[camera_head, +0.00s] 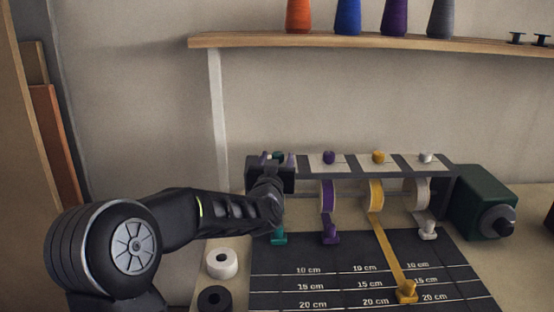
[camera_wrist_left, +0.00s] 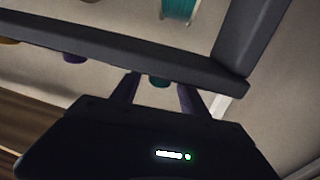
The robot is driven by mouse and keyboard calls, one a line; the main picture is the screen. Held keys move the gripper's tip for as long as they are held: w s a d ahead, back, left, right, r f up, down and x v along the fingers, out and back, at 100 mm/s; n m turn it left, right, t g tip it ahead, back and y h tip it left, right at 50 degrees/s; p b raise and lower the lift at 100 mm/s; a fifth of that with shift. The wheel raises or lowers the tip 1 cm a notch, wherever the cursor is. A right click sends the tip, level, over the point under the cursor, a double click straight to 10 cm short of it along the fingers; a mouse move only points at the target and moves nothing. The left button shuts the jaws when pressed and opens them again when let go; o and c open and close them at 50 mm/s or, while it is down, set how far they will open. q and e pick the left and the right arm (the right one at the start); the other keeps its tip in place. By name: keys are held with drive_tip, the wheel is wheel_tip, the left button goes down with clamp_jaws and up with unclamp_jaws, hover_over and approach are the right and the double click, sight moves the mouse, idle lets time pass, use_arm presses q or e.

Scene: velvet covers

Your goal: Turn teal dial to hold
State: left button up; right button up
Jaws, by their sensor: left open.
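The teal dial (camera_head: 278,156) is at the left end of the row of dials on the dispenser's top bar. My left gripper (camera_head: 277,158) is open at that dial, with a finger on each side of it. In the left wrist view the teal dial (camera_wrist_left: 158,80) shows between the two spread fingertips (camera_wrist_left: 158,88). I cannot tell whether the fingers touch it. My gripper and wrist hide the dial's label and most of the teal spool, part of which shows in the wrist view (camera_wrist_left: 180,9). A teal tab (camera_head: 278,237) sits below.
Purple (camera_head: 329,157), yellow (camera_head: 378,157) and white (camera_head: 426,157) dials continue the row to the right. The yellow ribbon (camera_head: 389,250) runs out over the dark marked mat (camera_head: 290,284). A green motor housing (camera_head: 477,200) stands right. White (camera_head: 222,263) and black (camera_head: 214,299) rolls lie left.

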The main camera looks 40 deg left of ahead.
use_arm(q)
drive_tip(key=v, duration=0.7)
drive_tip(key=shift+b, duration=0.3)
drive_tip(key=shift+r, duration=0.1)
